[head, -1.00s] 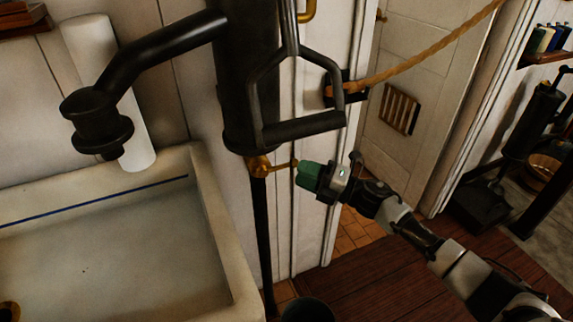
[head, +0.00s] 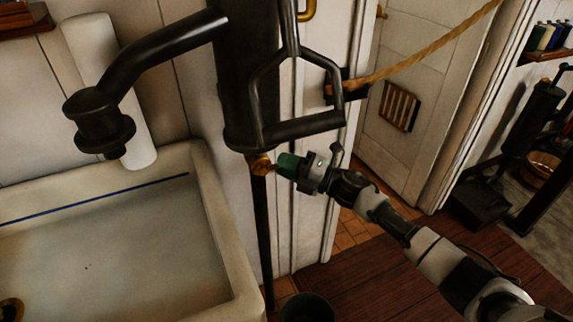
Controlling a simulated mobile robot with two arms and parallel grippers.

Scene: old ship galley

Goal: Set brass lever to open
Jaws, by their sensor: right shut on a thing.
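The brass lever (head: 261,165) sits on a brass fitting at the foot of the black pump column, to the right of the sink. Only its brass end at the column shows clearly; its handle is mostly hidden by my right gripper. My right gripper (head: 286,165), with green fingers, comes in from the lower right and is shut on the lever, close beside the fitting. My left gripper is not in view.
A black pump handle (head: 305,128) hangs just above my right gripper. The pale sink (head: 226,240) fills the lower left, with a black spout (head: 150,50) over it. A dark bucket (head: 307,307) stands below on the floor. A rope (head: 420,60) crosses the doorway.

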